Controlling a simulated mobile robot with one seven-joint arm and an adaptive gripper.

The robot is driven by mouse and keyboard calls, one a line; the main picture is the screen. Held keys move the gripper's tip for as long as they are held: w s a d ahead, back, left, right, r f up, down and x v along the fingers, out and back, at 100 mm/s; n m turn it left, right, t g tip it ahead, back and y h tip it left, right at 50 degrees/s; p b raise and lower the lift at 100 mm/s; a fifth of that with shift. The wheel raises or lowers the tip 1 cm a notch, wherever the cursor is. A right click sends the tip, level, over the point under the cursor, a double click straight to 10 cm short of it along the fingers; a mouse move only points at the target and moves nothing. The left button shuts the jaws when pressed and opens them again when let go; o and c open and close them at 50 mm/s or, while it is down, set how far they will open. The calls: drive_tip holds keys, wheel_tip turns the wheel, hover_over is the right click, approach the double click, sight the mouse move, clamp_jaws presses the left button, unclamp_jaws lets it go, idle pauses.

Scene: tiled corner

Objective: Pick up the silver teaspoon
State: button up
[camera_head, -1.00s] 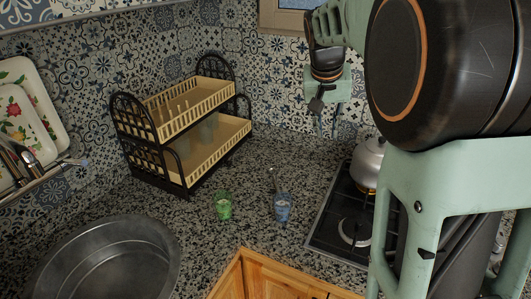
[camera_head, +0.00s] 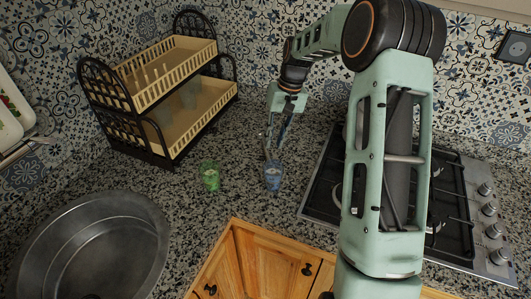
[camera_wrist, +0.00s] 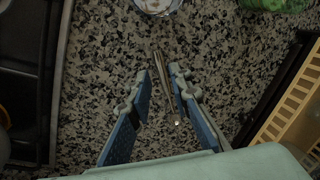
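The silver teaspoon (camera_wrist: 164,76) shows in the wrist view as a thin, slanted metal strip. One end shows between the fingers of my gripper (camera_wrist: 158,98), nearer the right finger. My gripper is open, with a gap between its blue-padded fingers. In the head view my gripper (camera_head: 276,143) points down just behind the blue patterned glass (camera_head: 272,177), and the spoon is hard to make out there. The blue glass also shows at the top of the wrist view (camera_wrist: 156,5).
A green glass (camera_head: 209,176) stands left of the blue one. A two-tier dish rack (camera_head: 180,130) is behind left, a metal basin (camera_head: 140,215) front left. A gas hob (camera_head: 455,195) lies right, partly hidden by my arm. The speckled counter (camera_head: 225,140) between rack and glasses is clear.

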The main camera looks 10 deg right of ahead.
sight(269, 158)
drive_tip(key=f, duration=0.2)
drive_tip(key=a+f+p, duration=0.1)
drive_tip(key=f, duration=0.4)
drive_tip(key=shift+w+a+f, duration=0.1)
drive_tip(key=shift+w+a, duration=0.05)
drive_tip(key=shift+w, duration=0.2)
clamp_jaws()
